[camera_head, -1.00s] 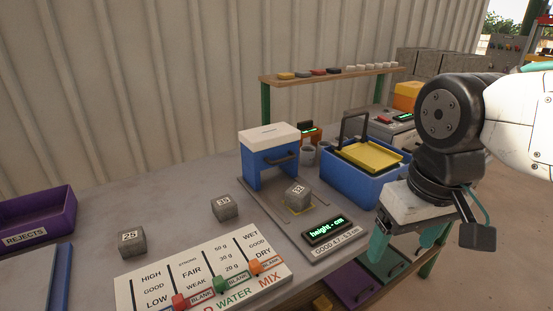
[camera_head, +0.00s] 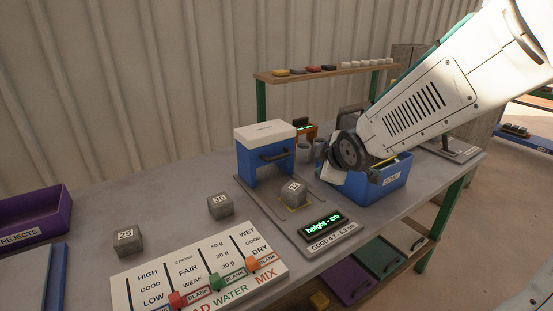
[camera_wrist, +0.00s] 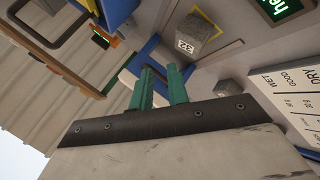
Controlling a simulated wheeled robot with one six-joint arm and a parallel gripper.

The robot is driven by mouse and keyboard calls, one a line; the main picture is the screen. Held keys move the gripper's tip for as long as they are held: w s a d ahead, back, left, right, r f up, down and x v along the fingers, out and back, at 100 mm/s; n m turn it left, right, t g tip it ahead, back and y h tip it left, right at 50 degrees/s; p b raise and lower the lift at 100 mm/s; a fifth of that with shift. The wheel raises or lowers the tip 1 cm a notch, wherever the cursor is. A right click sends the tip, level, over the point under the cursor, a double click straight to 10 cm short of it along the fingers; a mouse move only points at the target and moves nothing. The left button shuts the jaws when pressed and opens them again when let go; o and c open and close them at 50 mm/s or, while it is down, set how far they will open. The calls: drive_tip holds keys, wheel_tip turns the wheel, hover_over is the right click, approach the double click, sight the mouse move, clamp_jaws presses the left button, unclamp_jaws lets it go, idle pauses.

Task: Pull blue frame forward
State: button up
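The blue frame (camera_head: 264,160) has a white top and a dark handle on its front face. It stands upright on a grey base plate behind a grey block (camera_head: 292,193). My gripper's fingers are hidden by my arm in the head view. In the wrist view, my gripper (camera_wrist: 160,68) shows two teal fingers with a narrow gap between them and nothing visibly held. Blue parts of the frame (camera_wrist: 143,54) show just beyond the fingertips; I cannot tell whether they touch. The block labelled 32 (camera_wrist: 199,42) is beside them.
A display (camera_head: 324,227) sits at the plate's front. A blue bin (camera_head: 372,190) is partly behind my arm. Two more blocks (camera_head: 221,205) (camera_head: 127,243) and a slider board (camera_head: 200,270) lie left and front. A purple rejects bin (camera_head: 35,215) stands far left.

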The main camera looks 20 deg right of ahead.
sight(277, 158)
drive_tip(key=w+a+f+n+t+y, duration=0.1)
drive_tip(key=w+n, duration=0.1)
drive_tip(key=w, duration=0.1)
drive_tip(key=w+a+f+n+t+y, duration=0.1)
drive_tip(key=w+a+n, duration=0.1)
drive_tip(key=n, duration=0.1)
drive_tip(key=w+a+f+n+t+y, duration=0.1)
drive_tip(key=w+f+n+t, duration=0.1)
drive_tip(key=w, duration=0.1)
drive_tip(key=shift+w+a+f+n+y, duration=0.1)
drive_tip(key=shift+w+a+n+y, duration=0.05)
drive_tip(key=shift+w+n+y, duration=0.25)
drive_tip(key=shift+w+a+f+n+t+y, duration=0.2)
drive_tip(key=shift+w+a+n+t+y, duration=0.1)
drive_tip(key=shift+a+n+y, duration=0.3)
drive_tip(key=x, duration=0.7)
drive_tip(key=shift+w, duration=0.35)
clamp_jaws()
